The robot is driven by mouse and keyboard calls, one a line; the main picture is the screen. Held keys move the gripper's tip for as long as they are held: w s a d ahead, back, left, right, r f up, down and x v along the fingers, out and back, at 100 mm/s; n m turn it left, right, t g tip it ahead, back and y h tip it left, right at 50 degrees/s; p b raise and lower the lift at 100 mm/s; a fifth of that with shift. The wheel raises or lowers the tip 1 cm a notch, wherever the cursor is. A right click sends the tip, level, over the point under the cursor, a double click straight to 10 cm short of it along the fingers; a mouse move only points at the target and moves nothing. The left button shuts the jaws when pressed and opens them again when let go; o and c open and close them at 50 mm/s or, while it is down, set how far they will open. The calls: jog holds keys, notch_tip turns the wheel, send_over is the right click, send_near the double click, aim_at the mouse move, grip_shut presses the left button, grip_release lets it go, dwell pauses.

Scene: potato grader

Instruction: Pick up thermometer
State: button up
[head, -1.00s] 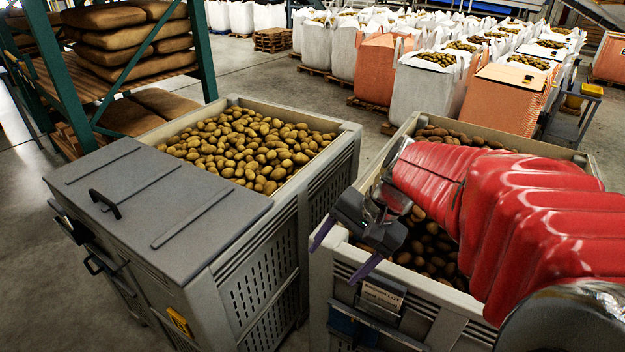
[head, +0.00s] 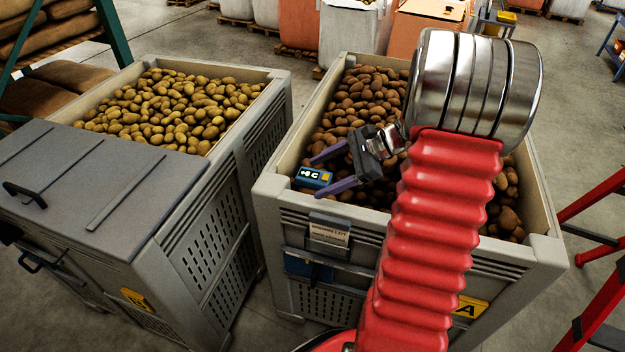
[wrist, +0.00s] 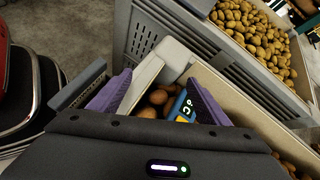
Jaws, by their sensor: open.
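The thermometer (head: 314,177) is a small blue block with a lit display and a yellow part. It sits at the near left corner of the right potato crate (head: 270,187), by the inner edge of the wall. My gripper (head: 320,172) is open, its purple fingers pointing left, one on each side of the thermometer in the head view. In the wrist view the thermometer (wrist: 183,107) shows beside the right finger, partly hidden by it. The crate rim also shows between the fingers. I cannot tell whether a finger touches the thermometer.
Brown potatoes (head: 350,110) fill the right crate. A second crate (head: 262,85) of potatoes stands to the left, its front part under a grey lid (head: 100,190). A narrow floor gap separates the crates. Red stands (head: 595,215) are at the right.

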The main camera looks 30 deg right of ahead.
aim_at(316, 176)
jog(key=d+f+m+t, duration=0.1)
jog(key=d+m, duration=0.1)
jog(key=d, duration=0.2)
jog(key=d+f+m+t, duration=0.2)
jog(key=d, duration=0.2)
jog(key=d+f+m+t, duration=0.1)
jog(key=d+f+m, duration=0.1)
jog(key=d, duration=0.2)
jog(key=shift+s+f, duration=0.1)
jog(key=shift+f, duration=0.1)
jog(key=shift+a, duration=0.1)
jog(key=shift+x, duration=4.3)
jog(key=shift+x, duration=2.6)
jog(key=shift+a+r, duration=0.1)
jog(key=shift+r, duration=0.05)
jog(key=shift+c, duration=0.7)
